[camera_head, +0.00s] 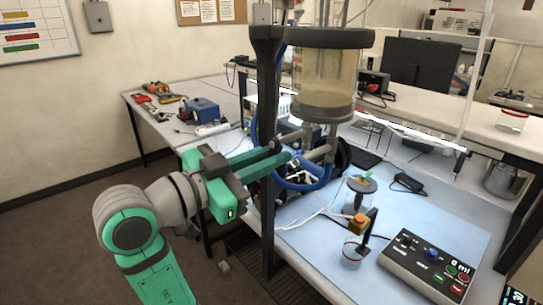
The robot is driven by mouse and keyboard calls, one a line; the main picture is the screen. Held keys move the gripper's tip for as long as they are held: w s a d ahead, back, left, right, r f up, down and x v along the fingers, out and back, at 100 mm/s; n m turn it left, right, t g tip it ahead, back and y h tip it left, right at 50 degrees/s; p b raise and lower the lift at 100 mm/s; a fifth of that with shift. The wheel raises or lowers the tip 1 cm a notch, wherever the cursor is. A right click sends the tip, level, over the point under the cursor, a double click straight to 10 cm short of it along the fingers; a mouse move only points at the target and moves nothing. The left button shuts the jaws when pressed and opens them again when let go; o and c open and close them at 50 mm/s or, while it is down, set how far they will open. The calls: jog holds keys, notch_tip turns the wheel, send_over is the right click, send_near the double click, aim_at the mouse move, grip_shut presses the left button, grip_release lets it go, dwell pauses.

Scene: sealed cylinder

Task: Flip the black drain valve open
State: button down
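The sealed cylinder (325,75) is clear with black bands and holds cloudy yellowish liquid. Grey drain pipes (329,146) hang below it, with a side branch reaching left. I cannot pick out the black drain valve for sure; dark parts crowd this area and my fingers cover some of it. My green gripper (284,152) comes in from the left, across the front of the black post. Its fingertips are close to the side branch of the pipe. I cannot tell whether they touch it, or how wide the fingers are apart.
A black post (267,215) stands at the bench's front left, and a blue hose (303,187) curves below the cylinder. A small red-rimmed cup (354,250) and a control box (430,265) reading 0 ml are on the blue bench mat (318,240). Tools lie on the back table.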

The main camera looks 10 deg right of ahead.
jog(key=shift+s+d+n, duration=0.1)
jog(key=shift+s+n, duration=0.1)
jog(key=shift+n, duration=0.6)
jog(key=shift+s+d+n, duration=0.1)
jog(key=shift+s+n, duration=0.05)
jog(key=shift+n, duration=0.65)
jog(key=c, duration=1.8)
grip_release()
jog(key=shift+w+f, duration=0.1)
jog(key=v, duration=1.1)
jog(key=shift+d, duration=0.15)
